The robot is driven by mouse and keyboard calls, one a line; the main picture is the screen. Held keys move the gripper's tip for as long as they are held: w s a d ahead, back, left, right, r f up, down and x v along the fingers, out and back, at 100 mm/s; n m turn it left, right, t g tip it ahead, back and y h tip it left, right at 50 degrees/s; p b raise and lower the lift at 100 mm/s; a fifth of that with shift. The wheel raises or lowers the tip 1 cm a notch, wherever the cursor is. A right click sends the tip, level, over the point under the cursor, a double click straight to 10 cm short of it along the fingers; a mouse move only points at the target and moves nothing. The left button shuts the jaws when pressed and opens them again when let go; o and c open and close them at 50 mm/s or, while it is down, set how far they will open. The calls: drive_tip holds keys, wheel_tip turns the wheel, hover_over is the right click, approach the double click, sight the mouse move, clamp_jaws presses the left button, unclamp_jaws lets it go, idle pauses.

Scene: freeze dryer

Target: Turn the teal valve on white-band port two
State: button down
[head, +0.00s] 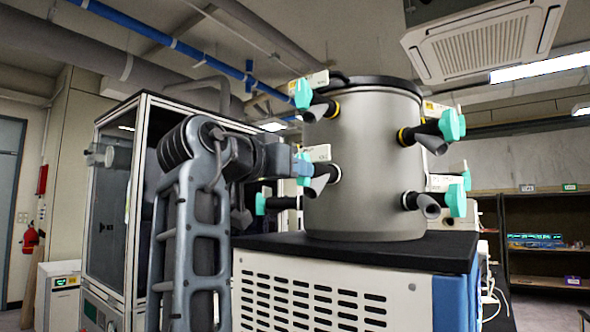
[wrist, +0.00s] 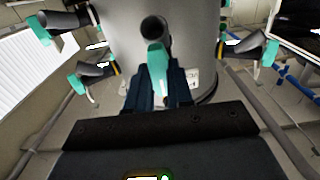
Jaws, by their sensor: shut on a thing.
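The drum (head: 365,160) of the freeze dryer carries several ports with teal valves. A port with a white band (head: 334,173) sits at the lower left front of the drum. Its teal valve (head: 306,181) is mostly hidden by my gripper (head: 300,166) in the head view. In the wrist view, my gripper (wrist: 158,92) has its dark fingers on both sides of the teal valve handle (wrist: 157,58), shut on it. The port's dark open end (wrist: 155,29) shows just beyond the handle. A label tag (head: 317,153) is above this port.
The black top (head: 400,250) of the cabinet lies below the drum. A glass-sided enclosure (head: 115,200) stands left, behind my arm.

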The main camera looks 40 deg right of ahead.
drive_tip(key=c, duration=1)
unclamp_jaws()
drive_tip(key=s+a+b, duration=0.1)
drive_tip(key=a, duration=0.6)
drive_tip(key=shift+s+a+b, duration=0.25)
drive_tip(key=shift+a+b, duration=0.1)
